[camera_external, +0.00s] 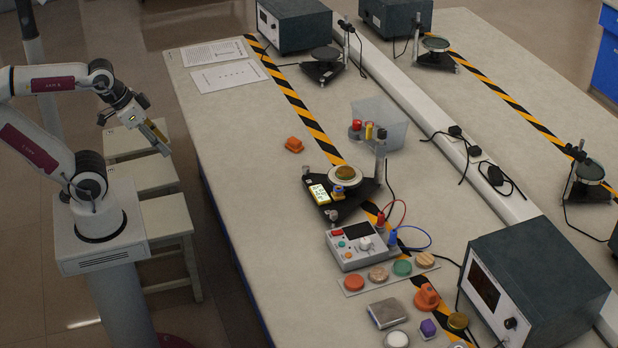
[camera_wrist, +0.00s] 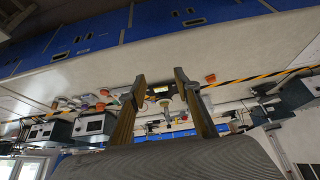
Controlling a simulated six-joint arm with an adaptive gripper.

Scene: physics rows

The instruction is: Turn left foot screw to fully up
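A black three-cornered base (camera_external: 350,210) stands on the table's striped line, carrying a round gold lens (camera_external: 345,173) and a lit yellow-framed display (camera_external: 319,193). Small light knobs, which look like foot screws, show at its left corner (camera_external: 306,171) and front corner (camera_external: 332,215). I cannot tell which is the left one, or their heights. My gripper (camera_external: 160,139) is in the air left of the table, well away from the base. In the wrist view its two yellowish fingers stand apart, with nothing between them (camera_wrist: 161,80); the base is small and distant beyond them.
An orange block (camera_external: 294,145) lies left of the base, and a clear bin (camera_external: 380,122) stands behind it. A grey control box (camera_external: 355,245) with red and blue leads stands in front. Stools (camera_external: 165,215) are beside the table. The table's left side is mostly clear.

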